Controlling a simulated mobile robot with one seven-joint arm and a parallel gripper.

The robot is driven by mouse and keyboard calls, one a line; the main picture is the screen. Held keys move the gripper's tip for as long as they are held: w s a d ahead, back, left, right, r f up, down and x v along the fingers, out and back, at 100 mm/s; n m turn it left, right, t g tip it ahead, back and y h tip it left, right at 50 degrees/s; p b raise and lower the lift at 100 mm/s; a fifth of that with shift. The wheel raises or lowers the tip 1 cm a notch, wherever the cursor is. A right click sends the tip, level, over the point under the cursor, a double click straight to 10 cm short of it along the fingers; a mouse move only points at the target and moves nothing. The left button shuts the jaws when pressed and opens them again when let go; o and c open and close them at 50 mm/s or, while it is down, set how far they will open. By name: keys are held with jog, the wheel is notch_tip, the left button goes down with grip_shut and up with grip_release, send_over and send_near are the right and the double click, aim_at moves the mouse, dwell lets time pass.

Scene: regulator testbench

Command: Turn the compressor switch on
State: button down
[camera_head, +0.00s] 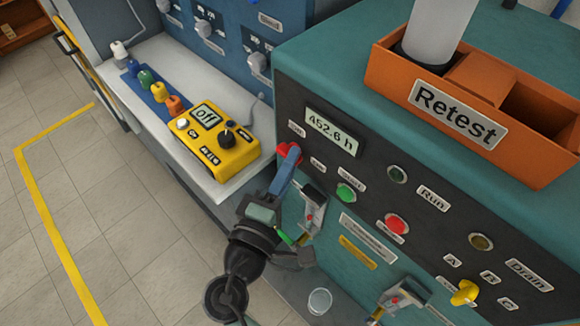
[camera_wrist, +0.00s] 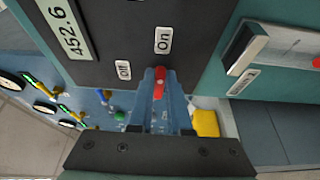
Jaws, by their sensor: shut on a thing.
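The compressor switch is a red rotary knob (camera_head: 289,152) on the dark front panel of the teal machine, below the 452.6 h display. My gripper (camera_head: 287,168) reaches it from below and is shut on it, its blue fingers on either side. In the wrist view the red knob (camera_wrist: 158,84) shows between the fingertips (camera_wrist: 158,78). Its visible red part points roughly up, toward the "On" label (camera_wrist: 163,40). The "Off" label (camera_wrist: 123,70) is to the left of the fingers. The fingers hide part of the knob.
A green button (camera_head: 346,192) and a red button (camera_head: 397,224) are on the panel, right of my gripper. A metal latch-like part (camera_head: 312,208) sits close beside my fingers. A yellow meter (camera_head: 215,140) reading "off" lies on the left bench. An orange Retest bin (camera_head: 390,75) stands on top.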

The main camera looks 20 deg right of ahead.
dwell(0.3)
jog(key=c, duration=0.9)
grip_release()
jog(key=shift+o, duration=0.2)
jog(key=b+v, duration=0.1)
jog(key=v, duration=1.2)
jog(key=shift+d, duration=0.1)
